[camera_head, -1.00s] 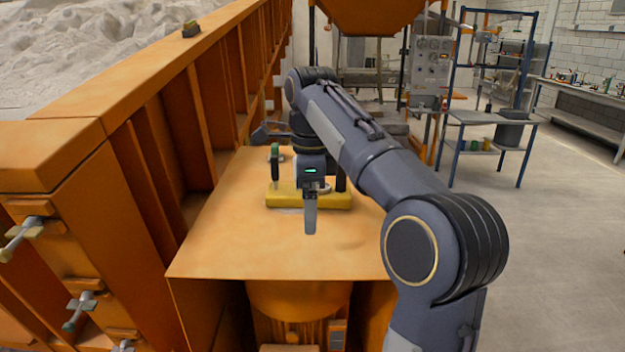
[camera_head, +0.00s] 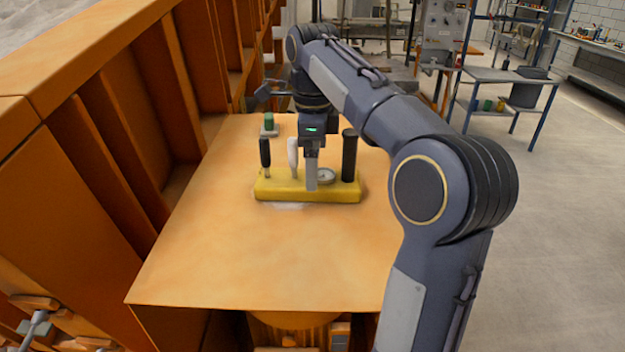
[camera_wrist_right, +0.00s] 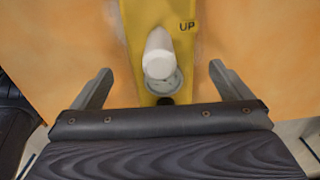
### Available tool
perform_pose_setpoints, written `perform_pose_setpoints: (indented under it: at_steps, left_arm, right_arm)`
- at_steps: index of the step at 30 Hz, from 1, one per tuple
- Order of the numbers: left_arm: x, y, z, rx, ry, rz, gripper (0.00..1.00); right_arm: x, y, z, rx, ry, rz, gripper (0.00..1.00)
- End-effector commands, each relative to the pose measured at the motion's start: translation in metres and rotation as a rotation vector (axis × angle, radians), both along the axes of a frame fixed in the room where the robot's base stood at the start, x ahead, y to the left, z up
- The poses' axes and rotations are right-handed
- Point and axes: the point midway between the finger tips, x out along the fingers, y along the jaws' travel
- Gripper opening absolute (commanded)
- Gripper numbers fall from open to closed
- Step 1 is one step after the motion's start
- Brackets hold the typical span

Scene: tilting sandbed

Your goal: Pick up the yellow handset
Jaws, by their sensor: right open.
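The yellow handset (camera_head: 275,190) lies on the orange table (camera_head: 220,250). It carries a black lever (camera_head: 265,153), a white lever (camera_head: 293,155), a round gauge (camera_head: 326,176) and a thick black post (camera_head: 349,157). My right gripper (camera_head: 311,185) points down over the handset, between the white lever and the black post. In the right wrist view the handset (camera_wrist_right: 180,15) is marked "UP", and the open, empty fingers (camera_wrist_right: 160,85) stand either side of its white lever (camera_wrist_right: 158,55). Contact cannot be told. My left gripper is not in view.
A small green-topped object (camera_head: 269,124) stands behind the handset. A ribbed orange wall (camera_head: 120,130) runs along the table's left side. The front of the table is clear. A blue-framed bench (camera_head: 510,78) stands far right.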

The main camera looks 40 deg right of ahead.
Motion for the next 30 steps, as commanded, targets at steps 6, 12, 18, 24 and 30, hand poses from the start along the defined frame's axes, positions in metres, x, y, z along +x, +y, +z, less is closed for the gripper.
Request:
perform_pose_setpoints:
  at_steps: [6,12,18,24,30]
  left_arm:
    - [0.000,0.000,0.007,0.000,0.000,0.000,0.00]
    - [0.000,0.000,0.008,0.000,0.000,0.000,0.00]
    - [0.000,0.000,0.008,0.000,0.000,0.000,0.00]
    - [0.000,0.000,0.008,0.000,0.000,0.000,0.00]
    - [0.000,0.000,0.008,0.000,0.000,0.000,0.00]
  right_arm:
    - [0.001,-0.002,-0.032,0.001,0.004,-0.001,0.98]
    - [0.001,-0.002,-0.047,0.001,0.001,0.000,0.98]
    - [0.002,-0.002,-0.047,0.001,0.001,0.000,0.96]
    - [0.002,-0.002,-0.047,0.001,0.001,0.000,0.69]
    - [0.002,-0.002,-0.047,0.001,0.001,0.000,0.43]
